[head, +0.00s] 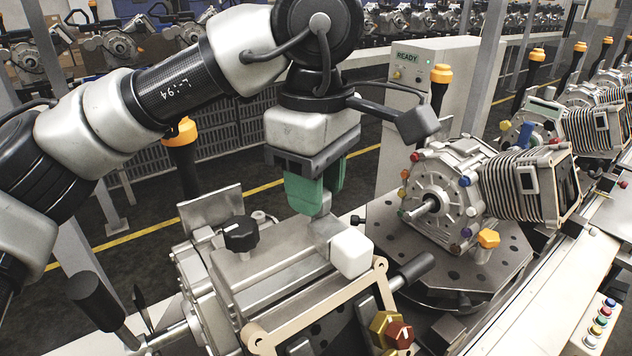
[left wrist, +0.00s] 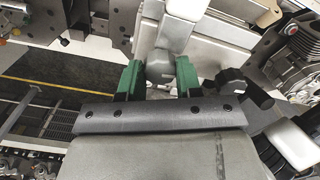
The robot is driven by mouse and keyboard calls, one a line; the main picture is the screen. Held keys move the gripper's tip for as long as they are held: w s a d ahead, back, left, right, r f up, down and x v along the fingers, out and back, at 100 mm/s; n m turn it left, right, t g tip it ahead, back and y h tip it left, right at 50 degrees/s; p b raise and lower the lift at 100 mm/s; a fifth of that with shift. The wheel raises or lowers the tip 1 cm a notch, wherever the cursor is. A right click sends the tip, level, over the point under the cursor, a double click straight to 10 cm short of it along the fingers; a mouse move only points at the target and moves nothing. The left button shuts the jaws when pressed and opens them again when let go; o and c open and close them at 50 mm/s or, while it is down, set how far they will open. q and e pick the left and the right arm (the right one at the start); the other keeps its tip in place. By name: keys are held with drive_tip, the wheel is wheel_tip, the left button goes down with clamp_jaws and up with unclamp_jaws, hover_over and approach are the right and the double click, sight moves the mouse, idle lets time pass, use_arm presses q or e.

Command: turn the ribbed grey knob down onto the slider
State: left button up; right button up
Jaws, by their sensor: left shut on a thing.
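My left gripper (head: 315,198) has green fingers pointing down over the fixture. In the left wrist view its fingers (left wrist: 158,76) are shut on the grey knob (left wrist: 160,67), one on each side. In the head view the fingers hide most of the knob, so its ribs cannot be made out. A bright metal block, apparently the slider (head: 325,234), lies just below the fingertips; whether the knob touches it I cannot tell. My right gripper is not in view.
A black lobed knob (head: 240,233) stands left of the gripper and a white block (head: 351,254) just right of it. A black handle (head: 97,300) sticks up at lower left.

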use_arm(q)
drive_tip(key=shift+r, duration=0.2)
drive_tip(key=o, duration=0.7)
drive_tip(key=shift+o, duration=1.1)
drive_tip(key=shift+f, duration=0.1)
wheel_tip(320, 180, up, 11)
drive_tip(key=shift+f, duration=0.15)
